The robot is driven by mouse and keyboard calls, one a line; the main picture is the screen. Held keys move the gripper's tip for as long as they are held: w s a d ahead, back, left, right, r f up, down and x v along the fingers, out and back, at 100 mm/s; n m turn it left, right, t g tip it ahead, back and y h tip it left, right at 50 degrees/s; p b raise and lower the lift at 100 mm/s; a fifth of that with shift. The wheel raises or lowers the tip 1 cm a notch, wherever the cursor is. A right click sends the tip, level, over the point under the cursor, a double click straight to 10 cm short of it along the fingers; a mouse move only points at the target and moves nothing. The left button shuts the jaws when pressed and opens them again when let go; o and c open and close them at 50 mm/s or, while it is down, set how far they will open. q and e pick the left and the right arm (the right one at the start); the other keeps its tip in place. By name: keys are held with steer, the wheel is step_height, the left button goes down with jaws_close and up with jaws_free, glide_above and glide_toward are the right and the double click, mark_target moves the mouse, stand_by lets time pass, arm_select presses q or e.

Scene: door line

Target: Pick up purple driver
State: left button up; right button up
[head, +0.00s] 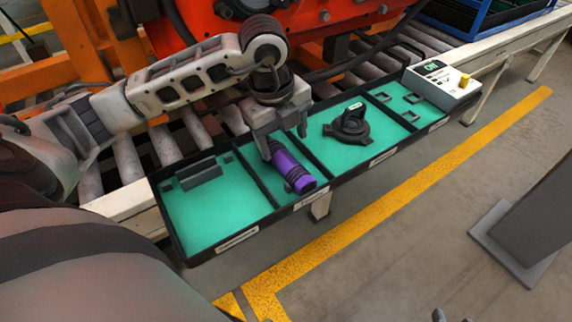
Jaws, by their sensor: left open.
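The purple driver (291,168) lies in a narrow green-floored compartment of the black tray (219,250). It points from the back of the compartment toward the front wall. My left gripper (283,146) is above the rear end of the driver, with its jaws open and pointing down around that end. The gripper hides the driver's rear tip. I cannot tell whether the fingers touch it.
The compartment to the right holds a dark round fixture (349,125). A control box (440,84) with a yellow knob stands at the tray's right end. Behind is a roller conveyor (130,160) with an orange machine (300,15). A grey post (530,230) stands on the right floor.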

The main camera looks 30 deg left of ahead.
mark_target(286, 159)
arm_select(q)
steer(key=f, duration=0.7)
steer(key=shift+w+d+f+b, duration=0.15)
steer(key=shift+w+f+b, duration=0.05)
steer(key=shift+w+b, duration=0.2)
steer(key=shift+c, duration=0.4)
steer(key=shift+r, duration=0.1)
jaws_close()
